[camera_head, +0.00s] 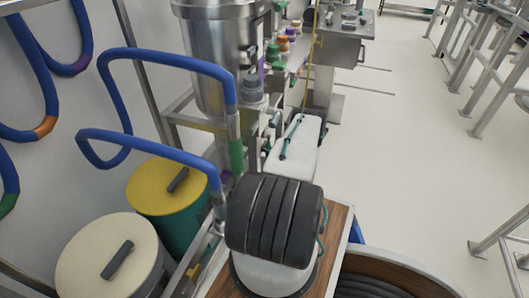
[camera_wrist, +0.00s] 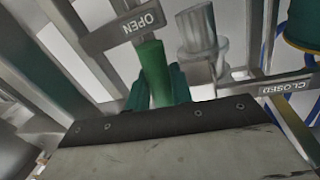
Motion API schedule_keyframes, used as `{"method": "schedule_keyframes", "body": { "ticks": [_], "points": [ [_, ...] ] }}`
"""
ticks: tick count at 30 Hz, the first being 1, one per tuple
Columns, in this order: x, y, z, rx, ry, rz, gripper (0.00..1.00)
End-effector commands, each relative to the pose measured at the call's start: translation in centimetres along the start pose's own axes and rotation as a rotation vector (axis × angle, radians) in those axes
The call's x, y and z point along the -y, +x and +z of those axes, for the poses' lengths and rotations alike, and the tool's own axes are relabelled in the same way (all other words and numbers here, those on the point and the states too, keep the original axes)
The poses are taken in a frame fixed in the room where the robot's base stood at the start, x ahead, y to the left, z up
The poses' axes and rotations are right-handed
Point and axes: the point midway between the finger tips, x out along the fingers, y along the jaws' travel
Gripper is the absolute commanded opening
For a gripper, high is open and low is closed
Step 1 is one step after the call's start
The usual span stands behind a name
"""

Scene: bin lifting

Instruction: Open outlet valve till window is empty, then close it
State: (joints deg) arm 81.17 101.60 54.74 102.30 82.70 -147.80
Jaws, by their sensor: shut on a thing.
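In the wrist view my gripper (camera_wrist: 160,93) has a teal finger on each side of a green valve handle (camera_wrist: 152,65) and is shut on it. The handle stands beside the OPEN plate (camera_wrist: 122,30), close to its lettered end. The CLOSED plate (camera_wrist: 288,88) is apart from it, on the right. A grey metal fitting (camera_wrist: 203,55) stands between the handle and the CLOSED plate. In the head view a steel tank (camera_head: 215,60) stands at the top, left of centre. My arm hides my gripper there. I cannot make out the window in either view.
Blue hoses (camera_head: 150,62) loop on the left. A yellow-lidded drum (camera_head: 160,185) and a cream-lidded drum (camera_head: 105,255) stand below them. A row of coloured valve knobs (camera_head: 283,45) runs behind my arm. The floor on the right is open, with metal frames (camera_head: 485,70) beyond.

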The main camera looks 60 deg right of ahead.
Motion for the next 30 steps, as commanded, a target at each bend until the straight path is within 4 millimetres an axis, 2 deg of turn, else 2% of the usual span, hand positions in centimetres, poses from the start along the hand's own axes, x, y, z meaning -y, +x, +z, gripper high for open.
{"method": "schedule_keyframes", "body": {
  "ticks": [9, 27, 28, 30],
  "points": [
    [-1.2, 0.0, -0.1, -0.028, -0.140, 0.006, 0.00],
    [-1.5, 0.1, -0.2, -0.034, -0.176, 0.007, 0.00],
    [-1.5, 0.1, -0.2, -0.034, -0.176, 0.007, 0.28],
    [-1.5, 0.2, -0.2, -0.035, -0.176, 0.006, 0.42]
  ]
}}
